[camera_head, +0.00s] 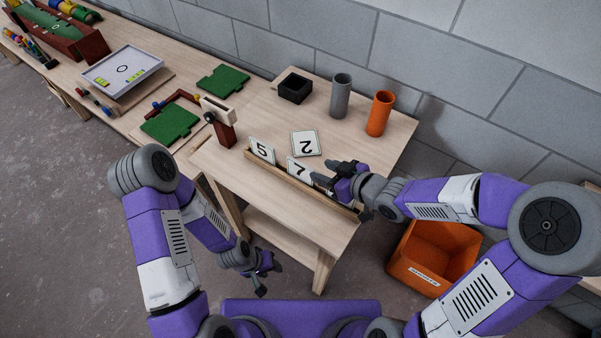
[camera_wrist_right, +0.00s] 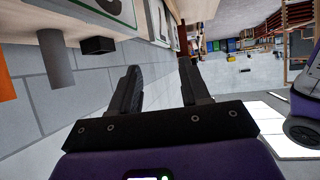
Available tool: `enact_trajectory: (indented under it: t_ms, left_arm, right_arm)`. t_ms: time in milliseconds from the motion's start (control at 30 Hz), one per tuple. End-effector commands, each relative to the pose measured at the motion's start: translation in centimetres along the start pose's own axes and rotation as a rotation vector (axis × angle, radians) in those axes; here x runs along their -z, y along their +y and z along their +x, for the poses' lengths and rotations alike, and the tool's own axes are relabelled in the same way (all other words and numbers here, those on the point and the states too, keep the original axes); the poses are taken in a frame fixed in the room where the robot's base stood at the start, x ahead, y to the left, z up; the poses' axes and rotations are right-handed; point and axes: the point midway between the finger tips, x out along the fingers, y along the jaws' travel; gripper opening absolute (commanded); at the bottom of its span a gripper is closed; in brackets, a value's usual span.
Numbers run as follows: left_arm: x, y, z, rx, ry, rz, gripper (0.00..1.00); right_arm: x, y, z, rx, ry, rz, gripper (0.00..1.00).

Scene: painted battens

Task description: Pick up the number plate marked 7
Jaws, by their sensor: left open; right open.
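The number plate marked 7 (camera_head: 299,169) is white with a black digit and stands leaning in a wooden rack (camera_head: 278,172) near the table's front edge. My right gripper (camera_head: 331,174) is open just to the right of it, over the rack; I cannot tell whether it touches a plate. In the right wrist view its two fingers (camera_wrist_right: 158,80) are apart with nothing seen between them. Beyond them are white, green-edged plates (camera_wrist_right: 155,20) whose digits I cannot make out. My left gripper (camera_head: 262,274) is open and empty, low in front of the table.
A black box (camera_head: 295,88), grey cylinder (camera_head: 341,96) and orange cylinder (camera_head: 380,114) stand at the back. An orange bin (camera_head: 433,258) is on the floor at right.

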Motion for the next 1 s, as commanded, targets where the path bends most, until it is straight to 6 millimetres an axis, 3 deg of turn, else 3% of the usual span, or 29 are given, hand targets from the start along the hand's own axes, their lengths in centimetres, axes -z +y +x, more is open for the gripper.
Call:
enact_trajectory:
  t_ms: [167,700,967,1000]
  left_arm:
    - [0.1,-0.5,1.3,0.0,0.0,0.0,0.43]
    - [0.2,-1.6,4.2,0.0,0.0,0.0,0.43]
    - [0.2,-1.6,4.2,0.0,0.0,0.0,0.43]
    - [0.2,-1.6,4.2,0.0,0.0,0.0,0.43]
  right_arm:
    - [-1.0,0.0,1.2,0.001,0.001,-0.001,0.46]
    - [-0.6,-0.1,7.8,0.0,0.0,0.001,0.46]
    - [-0.4,-0.1,8.0,-0.001,0.0,0.001,0.46]
    - [-0.4,-0.1,8.0,-0.001,0.0,0.001,0.42]
